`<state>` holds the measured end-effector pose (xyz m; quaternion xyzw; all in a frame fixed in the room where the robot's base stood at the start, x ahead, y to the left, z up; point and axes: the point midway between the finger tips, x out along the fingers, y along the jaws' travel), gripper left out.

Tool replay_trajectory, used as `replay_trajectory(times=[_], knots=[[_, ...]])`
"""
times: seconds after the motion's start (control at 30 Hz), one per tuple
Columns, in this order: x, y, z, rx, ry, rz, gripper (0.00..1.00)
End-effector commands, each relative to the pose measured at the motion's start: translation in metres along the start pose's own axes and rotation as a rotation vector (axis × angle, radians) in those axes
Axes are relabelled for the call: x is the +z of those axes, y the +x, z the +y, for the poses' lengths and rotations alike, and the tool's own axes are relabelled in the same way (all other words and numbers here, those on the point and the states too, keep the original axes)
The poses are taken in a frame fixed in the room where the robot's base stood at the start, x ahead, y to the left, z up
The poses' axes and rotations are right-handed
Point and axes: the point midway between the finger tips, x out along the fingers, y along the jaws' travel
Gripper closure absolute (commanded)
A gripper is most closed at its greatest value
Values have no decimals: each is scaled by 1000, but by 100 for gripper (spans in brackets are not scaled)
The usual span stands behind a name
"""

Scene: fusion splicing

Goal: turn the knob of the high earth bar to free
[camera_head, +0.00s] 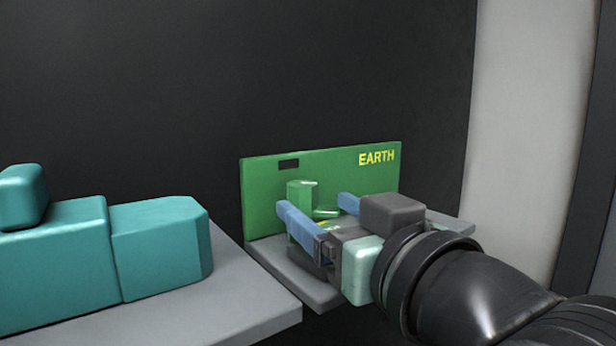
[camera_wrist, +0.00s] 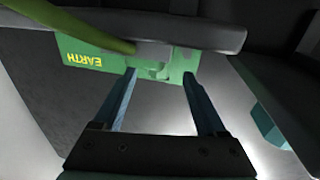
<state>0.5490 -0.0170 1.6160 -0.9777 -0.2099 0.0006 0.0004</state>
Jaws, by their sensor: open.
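The earth bar's green panel (camera_head: 320,170), marked EARTH in yellow, stands upright on a grey shelf. A green block (camera_head: 302,193) projects from its front. A smaller light-green piece (camera_head: 327,212), perhaps the knob, shows beside it, partly hidden by my gripper. My gripper (camera_head: 315,205) is open in front of the panel, its two blue fingers pointing at it, one on each side of the green parts. In the wrist view the panel (camera_wrist: 110,58) appears upside down. Green parts (camera_wrist: 165,68) lie between and beyond the fingertips (camera_wrist: 158,76). I cannot tell the knob's setting or any contact.
The grey shelf (camera_head: 318,291) carries the panel. A teal machine (camera_head: 160,250) sits on a larger grey surface (camera_head: 225,311) to the left. A dark wall (camera_head: 200,80) stands behind. In the wrist view, a blurred green bar (camera_wrist: 85,27) and grey body cross the top.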

Motion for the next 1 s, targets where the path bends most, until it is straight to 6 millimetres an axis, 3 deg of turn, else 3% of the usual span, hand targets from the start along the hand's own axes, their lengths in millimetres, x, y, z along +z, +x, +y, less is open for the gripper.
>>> replay_trajectory(times=[0.23,0.63,1.0], knots=[[-2,33,0,0,0,-1,26],[0,40,0,1,-1,1,28],[0,40,0,1,-1,1,94]])
